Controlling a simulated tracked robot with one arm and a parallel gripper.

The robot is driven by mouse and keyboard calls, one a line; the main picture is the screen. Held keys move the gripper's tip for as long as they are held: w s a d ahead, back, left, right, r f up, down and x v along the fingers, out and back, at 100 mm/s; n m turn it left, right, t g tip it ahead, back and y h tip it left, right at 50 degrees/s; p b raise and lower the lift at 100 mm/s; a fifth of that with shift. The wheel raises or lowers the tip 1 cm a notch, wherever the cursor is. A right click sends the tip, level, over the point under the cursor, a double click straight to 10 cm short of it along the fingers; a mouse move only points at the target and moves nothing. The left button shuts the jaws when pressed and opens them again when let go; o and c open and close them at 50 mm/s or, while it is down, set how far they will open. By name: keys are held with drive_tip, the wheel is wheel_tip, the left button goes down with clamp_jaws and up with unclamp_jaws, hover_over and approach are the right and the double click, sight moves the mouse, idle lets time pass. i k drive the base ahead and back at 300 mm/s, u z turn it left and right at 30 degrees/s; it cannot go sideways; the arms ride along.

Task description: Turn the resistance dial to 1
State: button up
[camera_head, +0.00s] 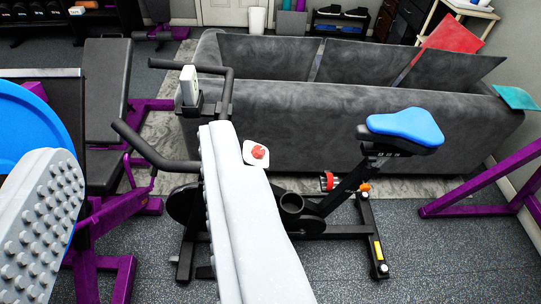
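The resistance dial (259,152) is a small red knob on a white plate with rounded corners. It sits on an exercise bike, in the middle of the view. Its markings are too small to read. My gripper (137,148) is open and empty, with two pale studded fingers spread wide. The dial is just right of the right finger, outside the gap between the fingers. That finger hides part of the bike's frame beside the dial. The bike's black handlebar (153,151) and small display (189,85) show between and beyond the fingers.
The bike's blue saddle (404,126) is to the right. A grey sofa (330,125) stands close behind the bike. A weight bench (107,85) with purple frame parts and a blue disc (35,125) crowd the left. Purple bars (480,187) stand at right. Floor at lower right is clear.

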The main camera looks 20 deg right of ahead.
sight(258, 151)
drive_tip(key=u, duration=0.15)
drive_tip(key=i, duration=0.95)
drive_tip(key=z, duration=0.1)
